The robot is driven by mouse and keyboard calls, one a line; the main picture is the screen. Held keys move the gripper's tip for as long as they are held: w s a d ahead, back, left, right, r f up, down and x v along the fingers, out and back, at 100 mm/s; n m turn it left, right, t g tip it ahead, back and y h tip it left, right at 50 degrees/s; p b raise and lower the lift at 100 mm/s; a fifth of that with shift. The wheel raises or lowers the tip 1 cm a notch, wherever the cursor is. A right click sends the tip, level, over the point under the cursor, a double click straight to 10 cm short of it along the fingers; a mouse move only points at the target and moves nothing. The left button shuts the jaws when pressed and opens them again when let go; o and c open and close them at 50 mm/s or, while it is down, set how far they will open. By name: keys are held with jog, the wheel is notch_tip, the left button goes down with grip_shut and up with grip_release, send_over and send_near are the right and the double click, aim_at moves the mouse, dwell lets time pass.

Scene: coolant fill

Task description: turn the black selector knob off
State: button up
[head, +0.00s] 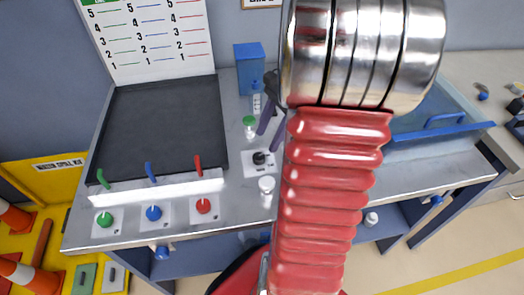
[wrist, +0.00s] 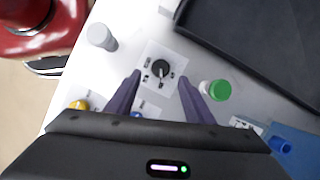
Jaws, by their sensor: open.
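The black selector knob (wrist: 160,69) sits on a square white label plate (wrist: 152,86) on the bench top. A pale pointer mark on it points toward the bottom of the wrist view; the small labels around it are too small to read. In the head view the knob (head: 259,158) shows just left of my red arm. My gripper (wrist: 160,77) is open, with its two purple fingers on either side of the knob in the wrist view. The fingers look apart from the knob; their height above it is hard to tell. In the head view my gripper (head: 266,130) is partly hidden by my arm.
A green-capped bottle (wrist: 216,90) stands close to the right finger, and a white cylinder (wrist: 101,37) stands to the left. A dark tray (head: 165,125) fills the bench's left part. Green (head: 104,219), blue (head: 153,212) and red (head: 203,205) knobs line the front.

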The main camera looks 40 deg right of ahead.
aim_at(260, 156)
jog(key=x, duration=0.7)
jog(key=shift+c, duration=0.6)
jog(key=c, duration=0.9)
jog(key=shift+d, duration=0.15)
